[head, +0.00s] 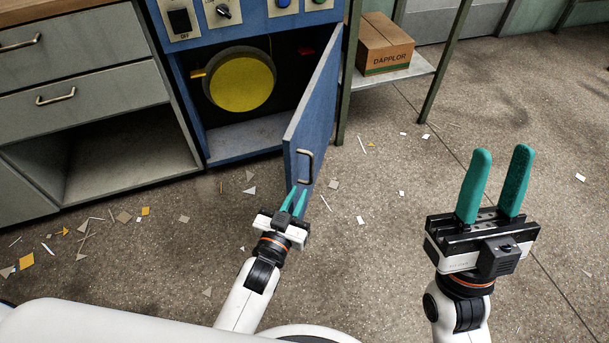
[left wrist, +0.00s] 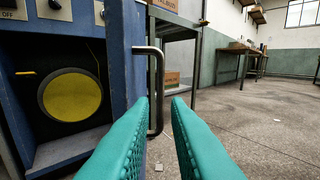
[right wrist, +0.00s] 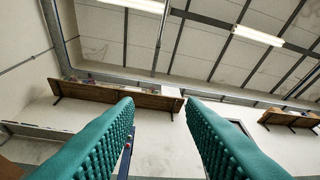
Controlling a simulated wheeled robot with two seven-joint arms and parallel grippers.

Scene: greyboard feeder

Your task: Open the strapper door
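The blue strapper door (head: 314,110) stands swung open on the right side of the blue cabinet. Its dark, upright bar handle (head: 306,165) faces my left gripper, and the handle shows in the left wrist view (left wrist: 158,75). My left gripper (head: 295,188) is at the handle's lower end, its teal fingers partly apart. In the left wrist view the bar appears between the fingertips, with a gap to the right finger; whether it touches the left finger I cannot tell. My right gripper (head: 502,150) is open and empty, raised at the right, far from the door.
Inside the cabinet is a yellow disc (head: 240,82) with a dark rim. Grey drawers (head: 85,95) stand at the left. A cardboard box (head: 385,45) sits on a low shelf (head: 400,74) right of the door. Paper scraps litter the otherwise clear floor (head: 370,270).

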